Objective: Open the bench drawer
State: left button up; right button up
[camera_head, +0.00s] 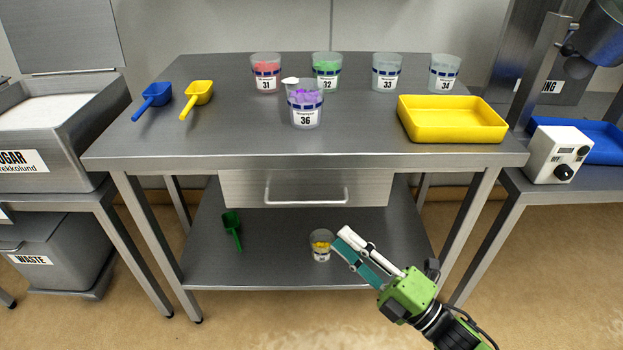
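The bench drawer (240,187) is a grey metal front under the middle of the steel bench top (210,148). It looks shut, with its front close under the bench edge. Its pale bar handle (306,203) runs across the lower part of the front. My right gripper (342,238), with white and teal fingers on a green body, is below and right of the handle, apart from it. Its fingers point up and left. The gap between them does not show clearly. My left gripper is not in view.
Several labelled cups, including one with purple contents (305,104), a yellow tray (452,119) and blue (153,97) and yellow (198,97) scoops stand on top. The lower shelf (270,268) holds a green scoop (232,227) and a cup (320,250) beside my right fingertips.

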aim_at(311, 202)
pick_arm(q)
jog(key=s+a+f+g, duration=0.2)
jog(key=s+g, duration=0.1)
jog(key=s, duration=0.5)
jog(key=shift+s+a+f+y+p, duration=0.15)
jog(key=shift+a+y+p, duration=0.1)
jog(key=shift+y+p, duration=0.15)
pick_arm(e)
jog(key=w+a, duration=0.2)
jog(key=w, duration=0.2)
jog(key=w+a+n+h, duration=0.1)
jog(key=w+a, duration=0.1)
jog(key=w, duration=0.1)
jog(key=w+a+h, duration=0.1)
jog(key=w+a, duration=0.2)
jog(key=w, duration=0.1)
jog(key=shift+w, duration=0.35)
grip_shut()
